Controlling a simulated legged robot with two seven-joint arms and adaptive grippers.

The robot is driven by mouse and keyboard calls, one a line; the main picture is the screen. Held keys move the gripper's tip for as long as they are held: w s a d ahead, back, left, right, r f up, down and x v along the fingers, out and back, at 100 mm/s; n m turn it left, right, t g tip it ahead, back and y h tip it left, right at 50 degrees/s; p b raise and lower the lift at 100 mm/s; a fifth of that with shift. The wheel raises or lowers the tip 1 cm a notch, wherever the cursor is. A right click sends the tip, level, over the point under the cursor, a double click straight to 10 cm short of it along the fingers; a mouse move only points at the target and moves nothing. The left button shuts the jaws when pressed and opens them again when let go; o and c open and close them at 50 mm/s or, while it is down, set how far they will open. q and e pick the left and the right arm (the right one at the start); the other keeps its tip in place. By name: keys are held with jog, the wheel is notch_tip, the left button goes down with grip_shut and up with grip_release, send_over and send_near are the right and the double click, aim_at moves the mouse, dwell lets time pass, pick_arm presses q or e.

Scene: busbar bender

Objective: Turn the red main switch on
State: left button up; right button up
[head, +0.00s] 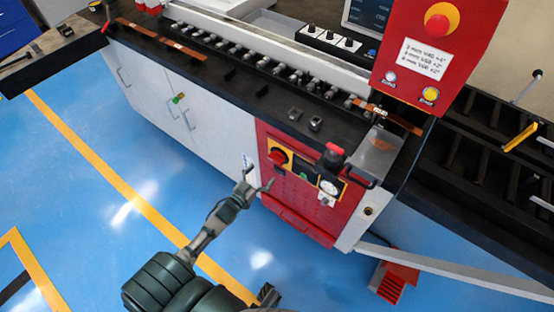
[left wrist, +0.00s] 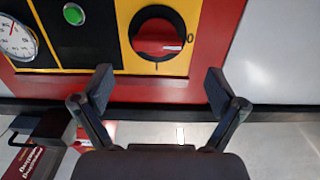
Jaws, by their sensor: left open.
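The red main switch (head: 278,157) is a round red knob in a black ring on a yellow plate, on the red front panel of the machine. In the left wrist view the switch (left wrist: 158,37) shows near the top, with a small pale label on it and a "0" mark beside its ring. My left gripper (head: 259,175) is open and empty, in front of the panel, a little left of and below the switch. In the left wrist view its fingertips (left wrist: 160,88) are spread wide, with the switch beyond the gap between them.
A green button (left wrist: 73,13) and a round gauge (left wrist: 17,40) sit beside the switch. A red mushroom button (head: 335,149) stands on the bench edge above. White cabinet doors (head: 165,95) are at the left.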

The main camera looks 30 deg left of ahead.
aim_at(275, 157)
pick_arm(q)
jog(key=w, duration=0.5)
jog(key=w+d+b, duration=0.1)
jog(key=w, duration=0.2)
jog(key=shift+f, duration=0.1)
jog(key=shift+w+d+r, duration=0.2)
jog(key=shift+w+d, duration=0.15)
jog(key=shift+w, duration=0.05)
jog(key=shift+a+f, duration=0.1)
jog(key=shift+a, duration=0.2)
jog(key=shift+c, duration=0.3)
jog(key=shift+a, duration=0.25)
jog(key=c, duration=0.8)
jog(key=shift+c, duration=1.4)
jog(key=shift+d, duration=0.25)
pick_arm(e)
jog(key=r, duration=0.4)
jog(key=shift+s+d, duration=0.1)
jog(key=shift+d, duration=0.1)
